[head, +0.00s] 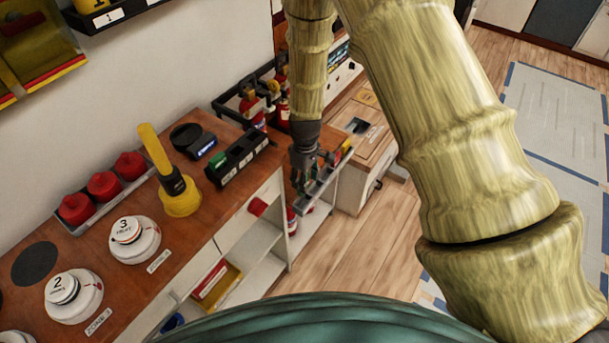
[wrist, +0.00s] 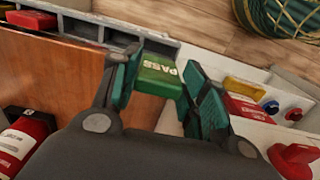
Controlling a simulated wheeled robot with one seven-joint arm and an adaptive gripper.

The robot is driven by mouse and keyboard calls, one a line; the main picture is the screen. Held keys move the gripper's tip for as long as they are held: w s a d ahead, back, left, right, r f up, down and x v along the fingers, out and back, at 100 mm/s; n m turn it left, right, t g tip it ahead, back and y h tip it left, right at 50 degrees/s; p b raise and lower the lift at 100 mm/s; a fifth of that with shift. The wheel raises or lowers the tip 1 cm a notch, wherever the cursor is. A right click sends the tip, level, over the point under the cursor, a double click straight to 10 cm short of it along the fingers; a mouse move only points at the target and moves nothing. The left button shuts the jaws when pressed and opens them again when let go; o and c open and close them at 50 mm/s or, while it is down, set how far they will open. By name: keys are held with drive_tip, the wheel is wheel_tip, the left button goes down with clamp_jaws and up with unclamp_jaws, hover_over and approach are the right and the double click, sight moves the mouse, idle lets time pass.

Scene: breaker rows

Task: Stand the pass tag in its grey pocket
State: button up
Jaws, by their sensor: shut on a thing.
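The pass tag (wrist: 152,80) is a green block with white "PASS" lettering. In the wrist view it sits between the two teal fingers of my gripper (wrist: 158,72), which is shut on it. In the head view my gripper (head: 309,178) is at the end of the counter, over or beside a grey divided rack (head: 322,188). The wrist view shows grey rack walls (wrist: 82,38) to the left of the tag. I cannot tell which compartment is the tag's pocket, or whether the tag touches the rack; my fingers and the tag cover that part.
The wooden counter (head: 120,270) holds a yellow-handled tool (head: 180,197), a black tray (head: 238,157) and white numbered domes (head: 133,238). A red extinguisher (wrist: 22,142) is at left in the wrist view. Yellow (wrist: 245,88) and red items lie right of my fingers. Floor beyond is open.

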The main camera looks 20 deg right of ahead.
drive_tip(key=shift+s, duration=0.1)
idle(0.3)
drive_tip(key=shift+f+b, duration=1.15)
drive_tip(key=shift+f, duration=1.85)
drive_tip(key=shift+p, duration=0.55)
drive_tip(key=shift+f+b, duration=0.6)
drive_tip(key=shift+f, duration=0.85)
drive_tip(key=o, duration=0.9)
drive_tip(key=shift+o, duration=0.2)
drive_tip(key=shift+r, duration=0.15)
wheel_tip(320, 180, up, 12)
drive_tip(key=shift+f, duration=0.15)
